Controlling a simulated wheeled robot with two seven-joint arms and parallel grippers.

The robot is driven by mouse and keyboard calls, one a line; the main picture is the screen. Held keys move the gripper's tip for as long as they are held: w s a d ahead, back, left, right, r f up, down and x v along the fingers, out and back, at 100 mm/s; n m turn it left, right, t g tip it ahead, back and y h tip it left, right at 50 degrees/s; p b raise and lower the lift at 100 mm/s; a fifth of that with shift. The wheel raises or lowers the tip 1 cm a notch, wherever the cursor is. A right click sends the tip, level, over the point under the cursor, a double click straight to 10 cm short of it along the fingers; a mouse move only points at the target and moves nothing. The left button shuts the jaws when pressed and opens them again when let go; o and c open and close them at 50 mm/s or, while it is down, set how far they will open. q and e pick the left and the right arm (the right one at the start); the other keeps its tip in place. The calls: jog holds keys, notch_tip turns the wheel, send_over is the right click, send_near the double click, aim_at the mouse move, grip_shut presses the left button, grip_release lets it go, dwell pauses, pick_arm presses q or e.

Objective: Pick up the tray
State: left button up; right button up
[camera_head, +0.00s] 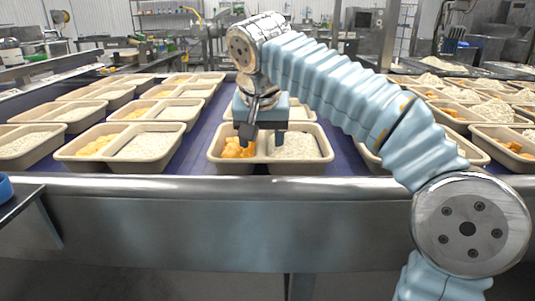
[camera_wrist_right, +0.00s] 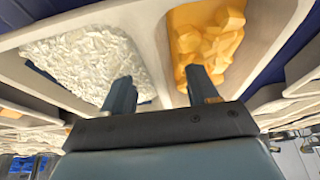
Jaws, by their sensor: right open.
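A beige two-compartment tray (camera_head: 243,166) stands on the purple belt in the head view, near the belt's front edge. Orange chunks (camera_head: 234,149) lie in its left compartment and white rice (camera_head: 296,147) in its right. My right gripper (camera_head: 263,136) points down over the middle of this tray, its fingers apart. In the right wrist view the open fingers (camera_wrist_right: 160,88) are on either side of the tray's divider (camera_wrist_right: 157,50), one towards the rice and one towards the orange chunks. Whether they touch the divider I cannot tell. My left gripper is not in view.
More filled trays stand close by, such as one at the left (camera_head: 125,168) and one at the right (camera_head: 507,157). A metal rail (camera_head: 180,187) runs along the belt's front. A blue object (camera_head: 5,187) shows at the left edge. Purple belt (camera_head: 192,160) is bare between trays.

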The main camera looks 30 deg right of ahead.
grip_shut()
jog(key=shift+r, duration=0.1)
dwell(0.3)
